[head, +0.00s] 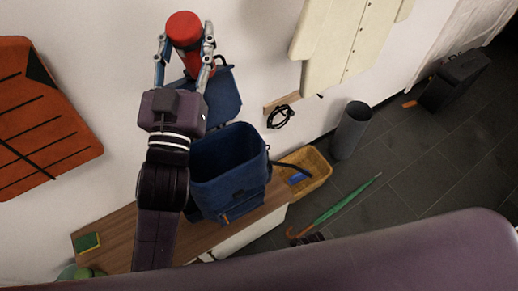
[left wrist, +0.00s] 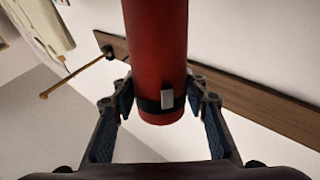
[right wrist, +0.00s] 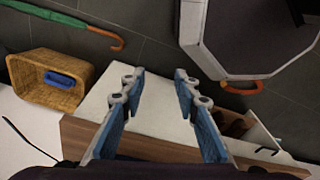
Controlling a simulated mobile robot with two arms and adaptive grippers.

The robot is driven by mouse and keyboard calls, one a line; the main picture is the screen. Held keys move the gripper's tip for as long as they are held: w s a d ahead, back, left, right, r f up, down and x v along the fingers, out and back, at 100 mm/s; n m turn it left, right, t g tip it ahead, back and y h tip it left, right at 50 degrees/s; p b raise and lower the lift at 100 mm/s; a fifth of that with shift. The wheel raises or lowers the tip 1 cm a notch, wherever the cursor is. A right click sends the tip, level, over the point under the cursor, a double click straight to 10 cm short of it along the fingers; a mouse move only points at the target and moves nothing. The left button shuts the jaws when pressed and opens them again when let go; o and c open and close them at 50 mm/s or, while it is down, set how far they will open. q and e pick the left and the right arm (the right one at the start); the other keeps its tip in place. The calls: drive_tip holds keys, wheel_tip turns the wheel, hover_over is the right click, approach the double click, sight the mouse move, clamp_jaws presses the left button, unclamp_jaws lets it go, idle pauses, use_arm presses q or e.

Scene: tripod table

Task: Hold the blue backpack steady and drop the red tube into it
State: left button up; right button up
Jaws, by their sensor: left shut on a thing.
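The red tube (head: 184,29) is held up by my left gripper (head: 185,45), above and behind the backpack in the head view. In the left wrist view the tube (left wrist: 158,60) stands between the fingers, with a black band and a grey clip near its end. The blue backpack (head: 228,190) stands on the wooden bench with its top open and its flap back against the wall. The tube is apart from the backpack opening. My right gripper (right wrist: 160,75) is open and empty in the right wrist view, over a white surface. The head view does not show it.
A wicker basket (head: 318,166) with a blue item is right of the bench (head: 120,228). A green umbrella (head: 340,203) lies on the dark floor near a grey bin (head: 351,130). A green-yellow sponge (head: 87,242) is on the bench's left end.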

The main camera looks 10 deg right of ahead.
drive_tip(key=w+a+r+n+g+y, duration=0.1)
drive_tip(key=w+a+r+n, duration=0.45)
drive_tip(key=w+r, duration=0.25)
drive_tip(key=w+a+r+n+y, duration=0.1)
drive_tip(key=w+a+r+n, duration=0.45)
drive_tip(key=w+r, duration=0.3)
wheel_tip(320, 180, up, 22)
drive_tip(key=n+g+h, duration=0.1)
drive_tip(key=n+g, duration=0.1)
drive_tip(key=n, duration=0.5)
hover_over(260, 170)
drive_tip(key=s+a, duration=0.1)
drive_tip(key=a, duration=0.4)
drive_tip(key=shift+a+r, duration=0.1)
drive_tip(key=shift+r, duration=0.1)
drive_tip(key=d+f+m, duration=0.1)
drive_tip(key=d+f+m+t+h, duration=0.1)
drive_tip(key=d, duration=0.1)
drive_tip(key=w+d+f+m+t, duration=0.1)
drive_tip(key=shift+w+d+f, duration=0.1)
drive_tip(key=shift+d+f, duration=0.2)
drive_tip(key=shift+w+d+f+m+h, duration=0.15)
drive_tip(key=shift+d+f+m+h, duration=0.25)
drive_tip(key=shift+f+m, duration=0.1)
wheel_tip(260, 170, down, 11)
drive_tip(key=shift+w+a+f, duration=0.1)
drive_tip(key=shift+w+f, duration=0.05)
drive_tip(key=shift+f, duration=0.05)
